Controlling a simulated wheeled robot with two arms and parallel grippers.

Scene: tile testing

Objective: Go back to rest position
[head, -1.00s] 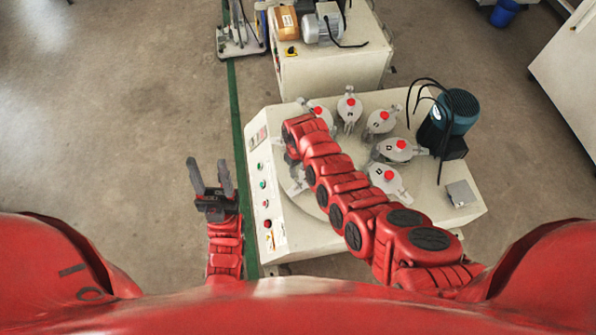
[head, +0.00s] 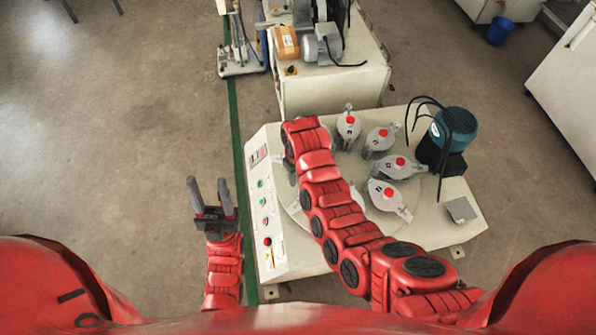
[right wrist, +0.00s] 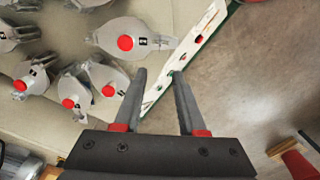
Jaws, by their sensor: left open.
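My left gripper (head: 208,185) is open and empty, pointing away from me over the floor just left of the machine. My right arm reaches over the left part of the white machine (head: 304,251); in the head view its gripper is hidden behind the arm's end. In the right wrist view my right gripper (right wrist: 158,76) is open, with nothing between its fingers. The machine's panel edge (right wrist: 205,40) and a grey red-buttoned clamp (right wrist: 128,34) show beyond its fingertips.
Several grey clamps stand on the machine's round plate, one at its far side (head: 348,126). A teal motor (head: 457,126) is at the right. A second white bench (head: 335,92) stands behind. The floor (head: 110,130) at left is clear.

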